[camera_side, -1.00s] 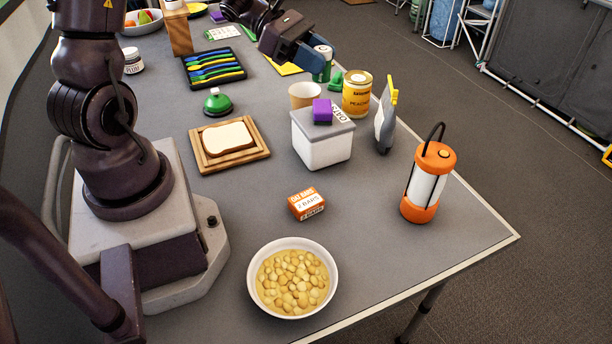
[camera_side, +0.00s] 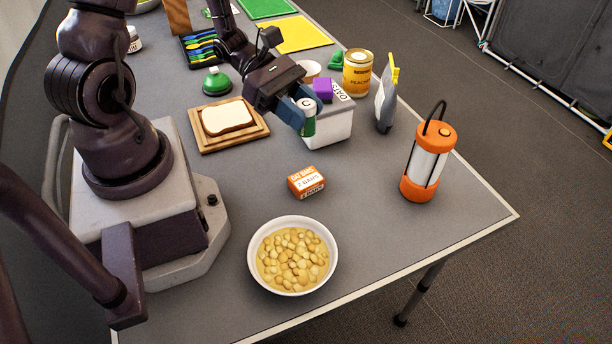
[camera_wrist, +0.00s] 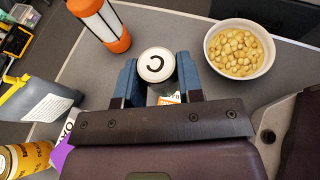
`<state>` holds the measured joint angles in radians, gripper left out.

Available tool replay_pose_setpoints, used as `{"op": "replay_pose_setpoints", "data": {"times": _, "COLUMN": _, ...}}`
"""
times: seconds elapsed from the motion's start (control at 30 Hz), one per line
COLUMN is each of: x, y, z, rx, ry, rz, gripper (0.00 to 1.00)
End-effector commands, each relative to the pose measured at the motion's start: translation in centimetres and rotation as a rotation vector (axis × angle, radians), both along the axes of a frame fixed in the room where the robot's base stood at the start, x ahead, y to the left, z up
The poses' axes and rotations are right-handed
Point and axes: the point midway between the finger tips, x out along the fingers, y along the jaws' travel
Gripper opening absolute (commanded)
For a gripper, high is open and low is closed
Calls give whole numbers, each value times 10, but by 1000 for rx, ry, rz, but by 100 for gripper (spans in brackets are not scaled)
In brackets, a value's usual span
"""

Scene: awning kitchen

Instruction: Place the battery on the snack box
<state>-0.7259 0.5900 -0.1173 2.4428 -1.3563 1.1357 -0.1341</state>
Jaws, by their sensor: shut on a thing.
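The battery (camera_side: 307,117) is a white and green cylinder with a "C" on its pale top. My gripper (camera_side: 297,112) is shut on it and holds it upright, in front of the white oats container in the side view. In the wrist view the battery (camera_wrist: 156,66) sits between the blue fingers of my gripper (camera_wrist: 158,80). The snack box (camera_side: 306,182) is a small orange and white carton marked "2 BARS", lying on the table below and nearer the camera than the battery. In the wrist view the snack box (camera_wrist: 169,99) is mostly hidden behind the battery and gripper.
The oats container (camera_side: 335,127) with a purple block (camera_side: 323,88) on it stands right behind my gripper. A bowl of yellow pieces (camera_side: 292,258) is in front of the snack box, an orange lantern (camera_side: 429,165) to its right, and bread on a board (camera_side: 228,124) to the left.

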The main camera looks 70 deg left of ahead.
Motion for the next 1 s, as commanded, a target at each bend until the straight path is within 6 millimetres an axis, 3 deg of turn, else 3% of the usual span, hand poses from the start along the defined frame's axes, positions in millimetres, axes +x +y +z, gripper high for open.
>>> {"op": "replay_pose_setpoints", "data": {"times": 0.1, "x": 0, "y": 0, "z": -20, "rx": -4, "ry": 4, "rz": 1, "gripper": 8}}
{"op": "replay_pose_setpoints", "data": {"times": 0.5, "x": 0, "y": 0, "z": -68, "rx": -2, "ry": 1, "rz": 1, "gripper": 8}}
{"op": "replay_pose_setpoints", "data": {"times": 1.0, "x": 0, "y": 0, "z": -116, "rx": 1, "ry": 0, "rz": 0, "gripper": 8}}
